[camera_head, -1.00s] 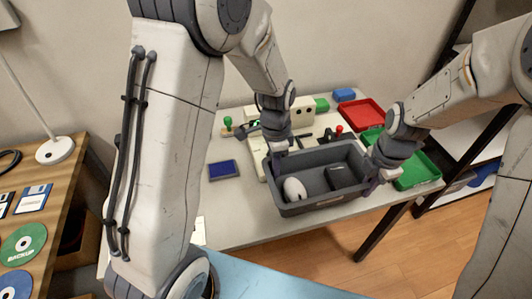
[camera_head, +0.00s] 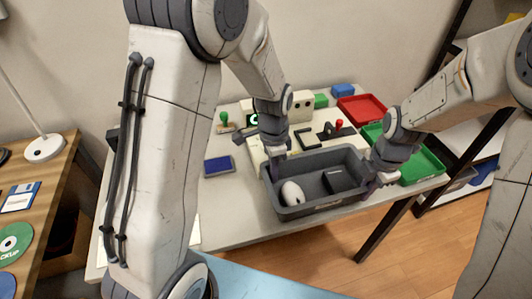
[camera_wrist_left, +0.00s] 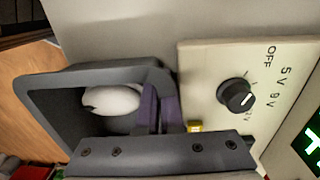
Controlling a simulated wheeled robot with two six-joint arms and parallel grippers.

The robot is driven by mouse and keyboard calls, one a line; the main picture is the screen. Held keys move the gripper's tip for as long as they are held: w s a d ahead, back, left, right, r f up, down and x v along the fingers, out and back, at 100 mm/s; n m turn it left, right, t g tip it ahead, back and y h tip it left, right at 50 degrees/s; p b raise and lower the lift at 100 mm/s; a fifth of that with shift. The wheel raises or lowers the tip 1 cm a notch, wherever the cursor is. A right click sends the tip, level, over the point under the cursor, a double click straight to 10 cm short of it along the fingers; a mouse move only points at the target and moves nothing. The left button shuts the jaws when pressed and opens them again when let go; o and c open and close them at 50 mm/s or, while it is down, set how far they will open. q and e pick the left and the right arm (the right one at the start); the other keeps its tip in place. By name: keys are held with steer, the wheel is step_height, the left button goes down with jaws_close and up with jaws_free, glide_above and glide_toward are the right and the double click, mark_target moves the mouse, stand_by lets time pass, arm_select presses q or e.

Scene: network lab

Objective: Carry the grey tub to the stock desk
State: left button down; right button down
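The grey tub (camera_head: 318,208) is at the front edge of the white table (camera_head: 235,232). It holds a white computer mouse (camera_head: 292,193) and a black box (camera_head: 338,180). My left gripper (camera_head: 273,168) is at the tub's left end. In the left wrist view its purple fingers (camera_wrist_left: 159,108) sit close together on the tub's wall (camera_wrist_left: 90,72), with the mouse beside them. My right gripper (camera_head: 376,180) is on the tub's right end, its fingers partly hidden. Whether the tub's underside touches the table is hidden. Which surface is the stock desk is unclear.
A wooden desk (camera_head: 48,195) with disks and a lamp (camera_head: 44,148) stands left. A pale blue surface (camera_head: 265,278) is in front.

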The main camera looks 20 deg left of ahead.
arm_select(q)
steer(key=shift+f, duration=0.45)
arm_select(e)
steer(key=shift+f, duration=0.45)
arm_select(q)
steer(key=c, duration=1.1)
jaws_free()
steer(key=shift+r, duration=0.1)
arm_select(e)
steer(key=c, duration=1.1)
jaws_free()
arm_select(q)
steer(key=shift+o, duration=0.2)
arm_select(e)
steer(key=shift+o, duration=0.2)
arm_select(q)
steer(key=shift+w+r, duration=0.1)
steer(key=shift+r, duration=0.4)
arm_select(e)
steer(key=shift+r, duration=0.15)
arm_select(q)
step_height(320, 180, up, 7)
arm_select(e)
step_height(320, 180, up, 12)
steer(key=shift+s+d, duration=0.2)
steer(key=shift+s, duration=0.1)
